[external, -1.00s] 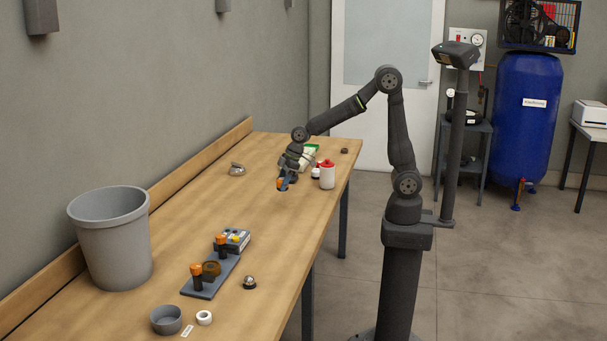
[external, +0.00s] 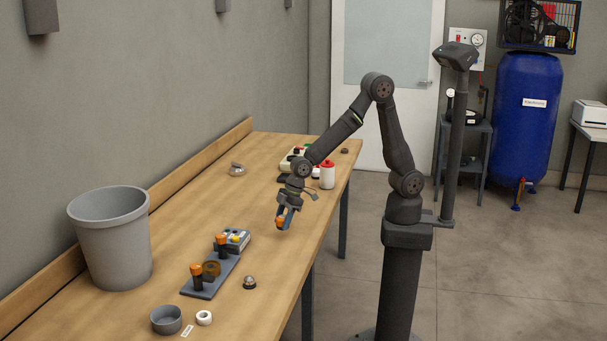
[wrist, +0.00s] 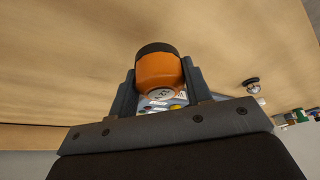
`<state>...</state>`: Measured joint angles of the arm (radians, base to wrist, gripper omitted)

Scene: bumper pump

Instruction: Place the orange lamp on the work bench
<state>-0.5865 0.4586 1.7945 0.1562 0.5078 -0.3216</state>
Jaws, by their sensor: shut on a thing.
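My gripper (external: 286,220) is shut on the orange lamp (external: 281,222), which has a dark base. In the wrist view the orange lamp (wrist: 160,70) sits between the two fingers of my gripper (wrist: 160,85), with its dark end outward. In the external view the lamp is held over the wooden work bench (external: 200,185), towards its right edge. Whether its lower end touches the bench I cannot tell.
A dark board (external: 210,277) with orange-capped posts stands nearer the camera, beside a small box (external: 233,240) with coloured buttons. A grey bin (external: 112,240) stands at the left. The bench middle is clear.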

